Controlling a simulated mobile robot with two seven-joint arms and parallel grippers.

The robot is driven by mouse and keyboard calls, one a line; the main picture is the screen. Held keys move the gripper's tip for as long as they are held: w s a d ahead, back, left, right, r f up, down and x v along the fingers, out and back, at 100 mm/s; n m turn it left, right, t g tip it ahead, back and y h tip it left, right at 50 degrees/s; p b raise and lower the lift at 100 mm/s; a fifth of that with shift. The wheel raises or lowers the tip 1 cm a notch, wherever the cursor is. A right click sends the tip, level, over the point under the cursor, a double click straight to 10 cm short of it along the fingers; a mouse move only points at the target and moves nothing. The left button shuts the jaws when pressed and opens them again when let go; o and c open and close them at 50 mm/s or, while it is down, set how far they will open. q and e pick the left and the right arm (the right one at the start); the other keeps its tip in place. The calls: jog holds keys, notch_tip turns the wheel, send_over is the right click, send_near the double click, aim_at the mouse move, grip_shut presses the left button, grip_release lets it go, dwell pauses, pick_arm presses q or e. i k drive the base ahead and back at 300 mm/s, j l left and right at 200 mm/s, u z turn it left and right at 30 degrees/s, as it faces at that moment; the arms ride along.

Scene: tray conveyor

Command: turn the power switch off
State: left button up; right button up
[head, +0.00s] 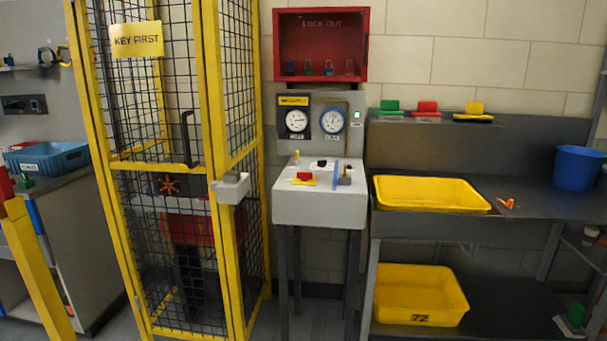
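A white control stand (320,207) stands against the wall in the middle of the head view. On its top sits a red control on a yellow plate (304,177), which may be the power switch; its position is too small to read. Neither of my grippers is in view.
A yellow mesh cage (205,120) with a "KEY FIRST" sign (137,39) stands left of the stand. A red lockout box (321,18) hangs above. A dark bench (530,205) with a yellow tray (381,190) and a blue bucket (578,168) is at right.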

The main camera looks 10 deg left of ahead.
aim_at(304, 176)
jog(key=u, duration=0.85)
jog(key=i+l+u, duration=0.15)
jog(key=l+u, duration=0.3)
jog(key=i+l+u, duration=0.1)
jog(key=l+u, duration=0.75)
jog(key=l, duration=0.4)
jog(key=l+u, duration=0.1)
jog(key=l, duration=0.85)
